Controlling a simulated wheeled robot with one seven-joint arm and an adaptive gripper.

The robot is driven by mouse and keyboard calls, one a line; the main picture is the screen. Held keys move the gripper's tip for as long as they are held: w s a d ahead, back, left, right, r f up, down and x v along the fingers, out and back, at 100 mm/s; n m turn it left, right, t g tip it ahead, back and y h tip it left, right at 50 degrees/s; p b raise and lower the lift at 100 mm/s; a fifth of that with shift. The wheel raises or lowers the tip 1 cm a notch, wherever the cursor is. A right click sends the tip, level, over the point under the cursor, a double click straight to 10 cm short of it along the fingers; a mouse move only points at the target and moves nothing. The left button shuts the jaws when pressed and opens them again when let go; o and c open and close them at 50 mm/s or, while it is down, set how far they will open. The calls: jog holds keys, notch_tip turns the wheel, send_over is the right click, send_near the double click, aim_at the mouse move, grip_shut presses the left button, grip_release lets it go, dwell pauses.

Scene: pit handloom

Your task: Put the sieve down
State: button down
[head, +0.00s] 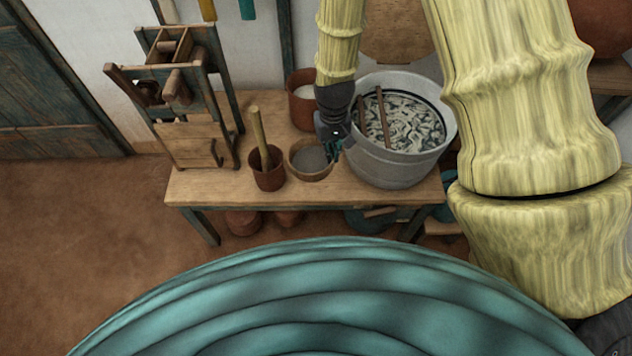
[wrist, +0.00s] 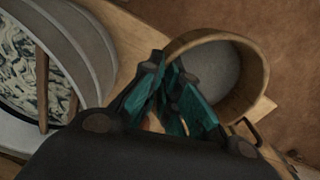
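The sieve (head: 311,158) is a round wooden hoop with a grey mesh. It is near the table's front edge, between a mortar and a metal tub, and looks about level. In the wrist view the sieve (wrist: 257,75) fills the upper right. My gripper (head: 335,145) comes down at the right side of the hoop. In the wrist view its teal fingers (wrist: 178,98) close on the hoop's near wall. I cannot tell whether the sieve's underside touches the wooden table (head: 225,190).
A clay mortar with a pestle (head: 268,176) stands close left of the sieve. The metal tub (head: 400,168), with patterned contents and two sticks, stands close right. A clay pot (head: 300,108) is behind. A wooden device (head: 190,140) occupies the table's left end.

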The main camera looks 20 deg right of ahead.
jog(key=s+d+f+m+b, duration=0.1)
jog(key=s+d+f+b, duration=0.15)
jog(key=f+b, duration=0.7)
jog(key=s+d+f+m+b, duration=0.15)
jog(key=s+f+b, duration=0.25)
jog(key=f+b, duration=0.55)
jog(key=shift+y, duration=0.3)
jog(key=w, duration=0.5)
jog(key=w+f, duration=0.1)
jog(key=w, duration=0.4)
jog(key=w+f, duration=0.1)
jog(key=w, duration=0.4)
jog(key=shift+a, duration=0.35)
jog(key=shift+w+f+b, duration=0.15)
jog(key=shift+w+b, duration=0.2)
jog(key=shift+s+f, duration=0.1)
jog(key=shift+f, duration=1.45)
jog(key=shift+f, duration=0.1)
jog(key=c, duration=1.6)
grip_release()
jog(key=shift+c, duration=0.2)
notch_tip(320, 180, up, 12)
jog(key=p, duration=0.1)
jog(key=shift+d, duration=0.25)
